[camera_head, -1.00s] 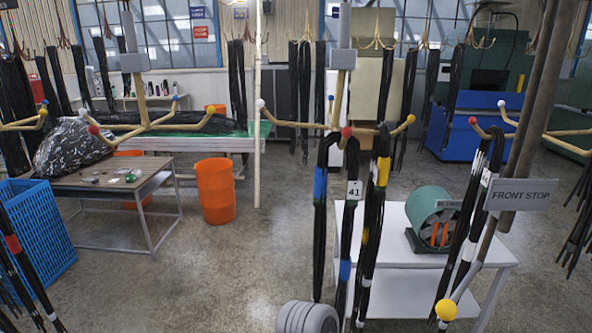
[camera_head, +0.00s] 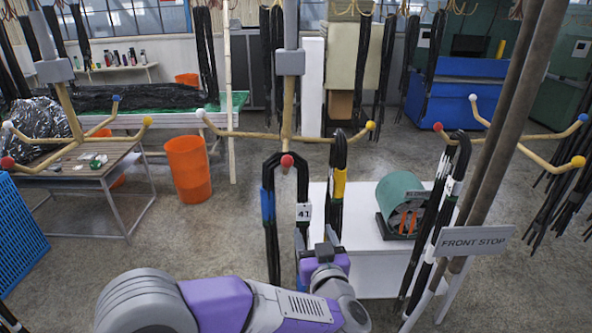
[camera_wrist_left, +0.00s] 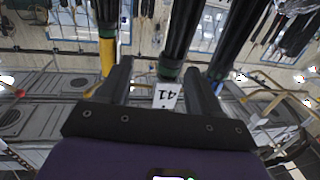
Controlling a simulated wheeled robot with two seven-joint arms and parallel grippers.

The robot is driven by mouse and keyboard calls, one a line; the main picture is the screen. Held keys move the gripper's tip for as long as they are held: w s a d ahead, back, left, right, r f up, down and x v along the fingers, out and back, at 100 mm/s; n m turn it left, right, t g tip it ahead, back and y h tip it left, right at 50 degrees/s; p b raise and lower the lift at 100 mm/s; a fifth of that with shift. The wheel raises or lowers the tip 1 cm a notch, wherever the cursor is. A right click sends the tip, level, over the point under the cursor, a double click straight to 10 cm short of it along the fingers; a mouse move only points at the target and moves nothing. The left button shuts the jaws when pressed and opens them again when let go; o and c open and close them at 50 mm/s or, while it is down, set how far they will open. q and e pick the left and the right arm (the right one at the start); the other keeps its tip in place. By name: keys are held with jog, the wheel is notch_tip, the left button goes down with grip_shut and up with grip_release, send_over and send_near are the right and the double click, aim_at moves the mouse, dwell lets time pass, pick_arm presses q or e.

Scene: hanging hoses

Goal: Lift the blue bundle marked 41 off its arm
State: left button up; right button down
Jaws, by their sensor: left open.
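The blue bundle marked 41 (camera_head: 267,204) is a looped black hose bundle with blue bands. It hangs over the arm with the red ball (camera_head: 286,161) in the head view. Its white tag 41 (camera_head: 303,212) is on its right strand. My left gripper (camera_head: 327,242) is just below and right of the tag, over the lower part of that strand. In the left wrist view the gripper (camera_wrist_left: 155,68) is open. The tag (camera_wrist_left: 166,95) appears upside down between its fingers, with a dark strand (camera_wrist_left: 180,40) beyond. Contact cannot be told. My right gripper is not in view.
A yellow-banded bundle (camera_head: 338,184) hangs close to the right; its yellow band also shows in the left wrist view (camera_wrist_left: 106,50). A white table (camera_head: 375,250) with a green machine (camera_head: 400,203) stands behind. A FRONT STOP sign (camera_head: 473,240) and poles are at right.

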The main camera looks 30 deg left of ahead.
aim_at(301, 213)
pick_arm(q)
jog(key=shift+s+a+r+n+y, duration=0.1)
jog(key=shift+a+r+n+y, duration=0.05)
jog(key=shift+r, duration=0.25)
jog(key=shift+s+a+r+n+y, duration=0.1)
jog(key=shift+r+n+y, duration=0.05)
jog(key=shift+r, duration=0.2)
jog(key=shift+w+a+r, duration=0.1)
jog(key=shift+a+r, duration=0.05)
jog(key=shift+a, duration=0.15)
jog(key=x, duration=0.4)
jog(key=f+p+x, duration=0.1)
jog(key=x, duration=0.1)
jog(key=shift+w+a, duration=0.2)
jog(key=shift+a, duration=0.25)
jog(key=shift+c, duration=0.5)
grip_shut()
jog(key=shift+r, duration=0.15)
